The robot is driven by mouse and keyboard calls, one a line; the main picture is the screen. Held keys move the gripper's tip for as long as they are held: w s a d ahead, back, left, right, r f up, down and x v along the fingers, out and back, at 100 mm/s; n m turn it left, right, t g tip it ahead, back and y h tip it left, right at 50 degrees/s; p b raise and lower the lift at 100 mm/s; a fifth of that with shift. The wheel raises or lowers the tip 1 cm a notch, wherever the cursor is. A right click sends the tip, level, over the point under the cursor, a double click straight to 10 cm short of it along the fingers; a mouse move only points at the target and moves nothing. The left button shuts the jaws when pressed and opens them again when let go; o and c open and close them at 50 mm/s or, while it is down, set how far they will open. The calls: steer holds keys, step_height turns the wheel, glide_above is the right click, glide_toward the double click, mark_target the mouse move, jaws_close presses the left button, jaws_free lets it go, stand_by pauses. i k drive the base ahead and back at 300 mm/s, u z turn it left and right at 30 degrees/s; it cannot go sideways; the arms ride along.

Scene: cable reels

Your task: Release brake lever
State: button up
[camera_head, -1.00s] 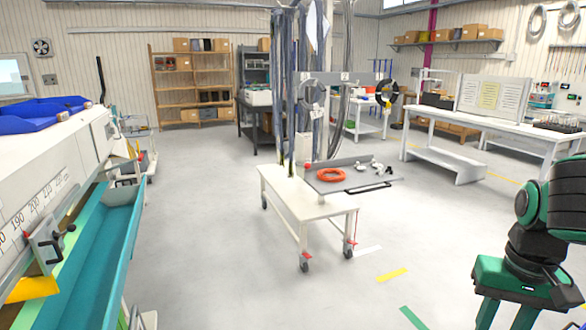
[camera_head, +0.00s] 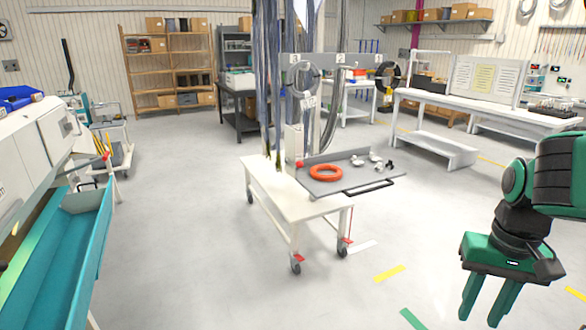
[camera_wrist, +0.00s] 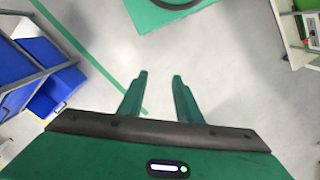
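A white wheeled cart (camera_head: 278,191) stands mid-floor in the head view. Red tabs show at its casters, one at the front caster (camera_head: 298,258) and one at the right caster (camera_head: 345,240). A red ball knob (camera_head: 299,164) shows by the post above the cart. A black upright lever (camera_head: 68,66) rises behind the machine at far left. I cannot tell which of these is the brake lever. My gripper (camera_head: 482,318) is at the lower right, apart from the cart. In the wrist view its fingers (camera_wrist: 158,77) are spread and empty above the floor.
A grey tray (camera_head: 345,180) with an orange ring (camera_head: 325,172) and small white parts is at the cart's right. A teal-troughed machine (camera_head: 60,265) stands at left. A white workbench (camera_head: 470,108) is at right. Open floor lies between my gripper and the cart.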

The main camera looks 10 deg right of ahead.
mark_target(299, 164)
steer(key=u, duration=0.25)
steer(key=i, duration=1.05)
steer(key=u, duration=0.2)
